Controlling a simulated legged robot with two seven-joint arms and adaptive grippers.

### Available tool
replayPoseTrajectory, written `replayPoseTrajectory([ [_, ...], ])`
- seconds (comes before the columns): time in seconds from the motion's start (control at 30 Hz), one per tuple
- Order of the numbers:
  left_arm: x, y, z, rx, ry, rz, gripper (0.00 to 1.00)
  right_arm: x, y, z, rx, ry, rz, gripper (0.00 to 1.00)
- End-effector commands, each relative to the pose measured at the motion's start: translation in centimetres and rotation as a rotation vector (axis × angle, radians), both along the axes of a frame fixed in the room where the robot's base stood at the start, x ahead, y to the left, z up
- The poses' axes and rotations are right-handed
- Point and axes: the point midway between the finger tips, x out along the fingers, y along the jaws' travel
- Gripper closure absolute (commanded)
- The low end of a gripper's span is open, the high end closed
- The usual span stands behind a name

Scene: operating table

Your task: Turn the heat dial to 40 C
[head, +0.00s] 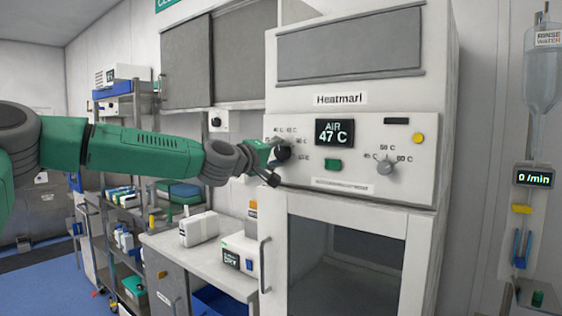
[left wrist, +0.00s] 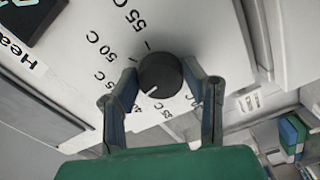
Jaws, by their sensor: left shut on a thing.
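The heat dial (head: 283,153) is a black knob on the left of the warming cabinet's white panel. My left gripper (head: 271,162) is at it, one finger on either side. In the left wrist view the black knob (left wrist: 160,73) sits between the fingertips of the left gripper (left wrist: 164,86), which is shut on it. Its white pointer line aims to the lower left, by the left finger. The 55 C and 50 C marks show clearly; marks near the fingers are partly hidden. The display (head: 334,132) reads AIR 47 C. My right gripper is not in view.
A green button (head: 333,164), a second grey dial (head: 386,167) and a yellow button (head: 418,138) share the panel. Below is a glass door with a handle (head: 264,265). A counter (head: 215,261) with boxes stands left. A fluid bag (head: 543,75) hangs right.

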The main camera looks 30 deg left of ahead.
Motion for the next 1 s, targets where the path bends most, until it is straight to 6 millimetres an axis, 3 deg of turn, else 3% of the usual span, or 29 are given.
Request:
replayPoseTrajectory([
  [0.4,0.05,0.23,-0.42,-0.181,0.02,0.005,0.9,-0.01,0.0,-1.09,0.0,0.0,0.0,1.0],
  [0.93,0.06,0.22,-0.48,-0.203,0.024,0.005,0.9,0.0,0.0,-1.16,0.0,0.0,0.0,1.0],
  [0.97,0.06,0.22,-0.49,-0.203,0.024,0.005,0.58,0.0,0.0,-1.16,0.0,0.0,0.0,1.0],
  [1.0,0.06,0.21,-0.49,-0.203,0.024,0.005,0.44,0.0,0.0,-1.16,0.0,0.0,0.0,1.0],
])
